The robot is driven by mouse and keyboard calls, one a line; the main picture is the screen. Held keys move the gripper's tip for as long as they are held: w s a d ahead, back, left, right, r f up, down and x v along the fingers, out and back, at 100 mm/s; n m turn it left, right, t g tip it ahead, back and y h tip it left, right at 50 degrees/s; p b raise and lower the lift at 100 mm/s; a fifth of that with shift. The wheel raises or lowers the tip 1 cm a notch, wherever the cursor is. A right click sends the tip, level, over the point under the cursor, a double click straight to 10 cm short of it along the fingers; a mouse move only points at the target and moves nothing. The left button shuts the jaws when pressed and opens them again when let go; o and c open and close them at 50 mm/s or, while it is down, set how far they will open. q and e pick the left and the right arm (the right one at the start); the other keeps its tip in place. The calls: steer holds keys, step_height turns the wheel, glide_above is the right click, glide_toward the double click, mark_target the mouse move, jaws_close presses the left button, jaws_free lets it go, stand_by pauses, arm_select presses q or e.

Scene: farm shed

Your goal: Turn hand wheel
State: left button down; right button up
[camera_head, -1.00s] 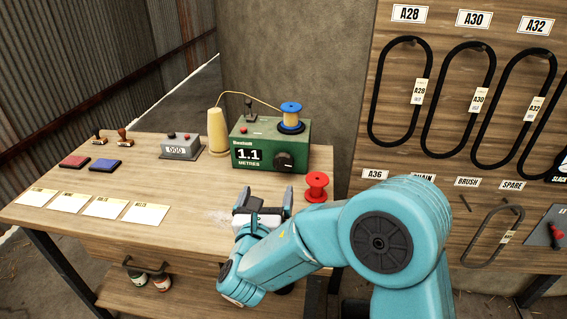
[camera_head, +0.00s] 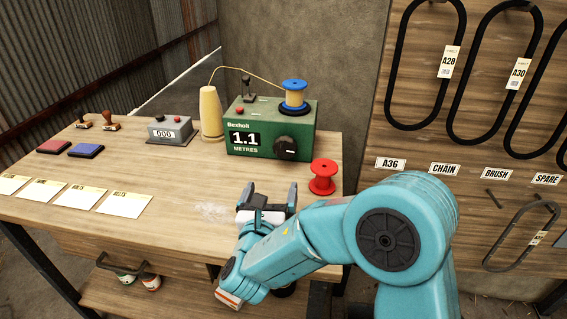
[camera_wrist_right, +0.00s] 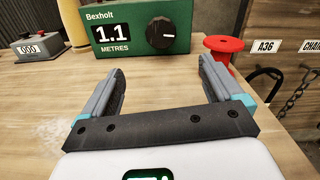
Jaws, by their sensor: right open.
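A green Bexholt winding machine (camera_head: 268,126) stands at the back of the workbench, its display reading 1.1 METRES. A round black knob or wheel (camera_head: 286,148) with a white mark is on its front, at the lower right. The knob also shows in the right wrist view (camera_wrist_right: 161,33), beyond the fingers and upright to me. A blue-flanged spool (camera_head: 293,97) with yellow thread sits on top of the machine. My right gripper (camera_head: 268,196) is open and empty above the bench, in front of the machine and apart from it. My left gripper is not in view.
A red empty spool (camera_head: 323,177) stands right of my right gripper. A yellow thread cone (camera_head: 211,113), a grey counter (camera_head: 170,130), ink pads and several cards lie left. The workbench (camera_head: 165,200) is clear before the machine. A board with hanging belts (camera_head: 470,90) is right.

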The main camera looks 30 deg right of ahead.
mark_target(284, 150)
steer(key=shift+s+d+f, duration=0.1)
steer(key=shift+f, duration=0.15)
steer(key=p+x, duration=0.1)
steer(key=x, duration=1.5)
steer(key=shift+w, duration=0.2)
steer(key=c, duration=1)
